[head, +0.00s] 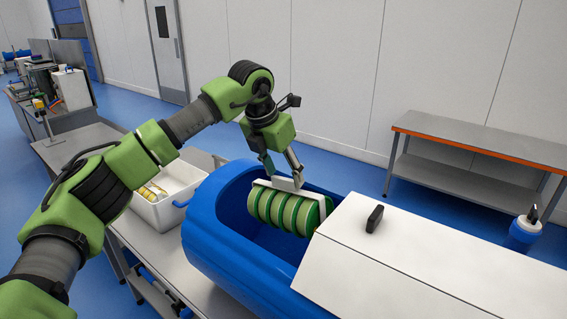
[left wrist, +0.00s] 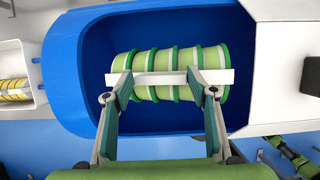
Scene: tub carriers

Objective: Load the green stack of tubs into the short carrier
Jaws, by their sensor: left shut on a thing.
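The green stack of tubs (head: 283,210) lies on its side, with a white bar (head: 281,185) along its top. It also shows in the left wrist view (left wrist: 165,62). My left gripper (head: 281,178) is shut on the white bar and holds the stack over the open end of a blue carrier (head: 212,207). The stack is at the mouth of the blue cavity, near the edge of the white lid. How far it is above the cavity floor I cannot tell. My right gripper is not in view.
A white bin (head: 158,212) with yellow-banded tubs stands on a bench left of the carrier. The white lid (head: 400,265) with a black handle covers the carrier's right part. An orange-edged table (head: 480,145) stands behind, and a blue-and-white container (head: 523,232) at right.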

